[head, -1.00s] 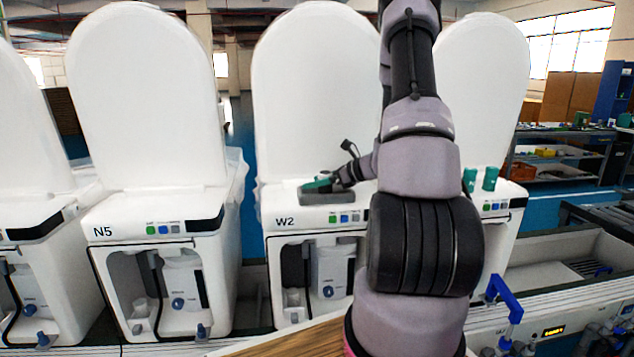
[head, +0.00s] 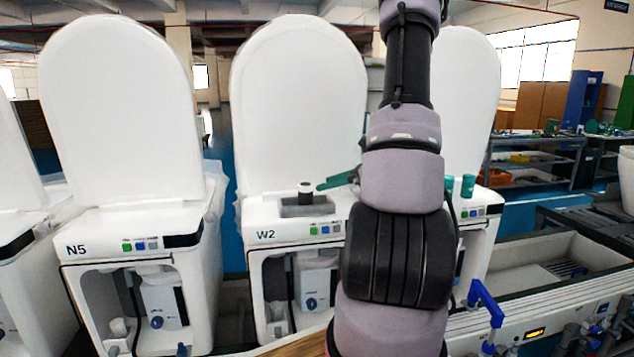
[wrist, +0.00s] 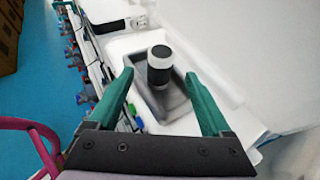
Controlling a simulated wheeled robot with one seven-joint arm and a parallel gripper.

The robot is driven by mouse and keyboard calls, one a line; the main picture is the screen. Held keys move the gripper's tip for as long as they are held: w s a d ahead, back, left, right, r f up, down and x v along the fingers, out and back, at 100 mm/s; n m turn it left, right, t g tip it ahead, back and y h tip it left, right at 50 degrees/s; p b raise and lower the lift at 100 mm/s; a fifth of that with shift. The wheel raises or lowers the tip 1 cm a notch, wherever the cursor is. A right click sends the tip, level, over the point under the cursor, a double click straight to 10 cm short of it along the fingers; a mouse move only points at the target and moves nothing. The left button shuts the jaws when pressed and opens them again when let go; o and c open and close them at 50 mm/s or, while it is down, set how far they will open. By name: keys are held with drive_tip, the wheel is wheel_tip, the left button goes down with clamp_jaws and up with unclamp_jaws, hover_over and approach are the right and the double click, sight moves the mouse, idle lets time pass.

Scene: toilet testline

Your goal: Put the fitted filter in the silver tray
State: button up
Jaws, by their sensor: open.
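The filter (head: 305,189), a short dark cylinder with a white band and black top, stands upright in the shallow grey-silver tray (head: 322,211) on top of unit W2. The wrist view shows the filter (wrist: 160,64) inside the tray (wrist: 177,107), toward its far end. My gripper (head: 338,181) has green fingers and is open and empty, just right of the filter in the head view. In the wrist view the filter shows between the spread fingertips, beyond them, and does not look gripped. My arm hides part of the gripper in the head view.
White units with raised lids stand in a row: N5 (head: 122,247) to the left, another behind my arm on the right. A green cylinder (head: 467,186) stands on the right unit. W2's raised lid (head: 300,100) is close behind the tray. A blue handle (head: 487,300) rises at lower right.

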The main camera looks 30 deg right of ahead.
drive_tip(key=s+a+r+n+g, duration=0.2)
drive_tip(key=s+a+r+n, duration=0.1)
drive_tip(key=a+r+n, duration=0.15)
drive_tip(key=s+a+r+n+g+h, duration=0.1)
drive_tip(key=s+a+r+n+g, duration=0.1)
drive_tip(key=s+a+r+n, duration=0.3)
drive_tip(key=s+a+r+n+g, duration=0.1)
drive_tip(key=a+n+g, duration=0.15)
drive_tip(key=a, duration=0.45)
drive_tip(key=s+a+r+n+t+h, duration=0.3)
drive_tip(key=s+r+n+h, duration=0.2)
drive_tip(key=s+r+n, duration=0.4)
drive_tip(key=shift+s+a+r+n+h, duration=0.25)
drive_tip(key=shift+s+n, duration=0.4)
drive_tip(key=shift+n, duration=0.85)
drive_tip(key=shift+f+t, duration=0.1)
drive_tip(key=shift+t, duration=0.15)
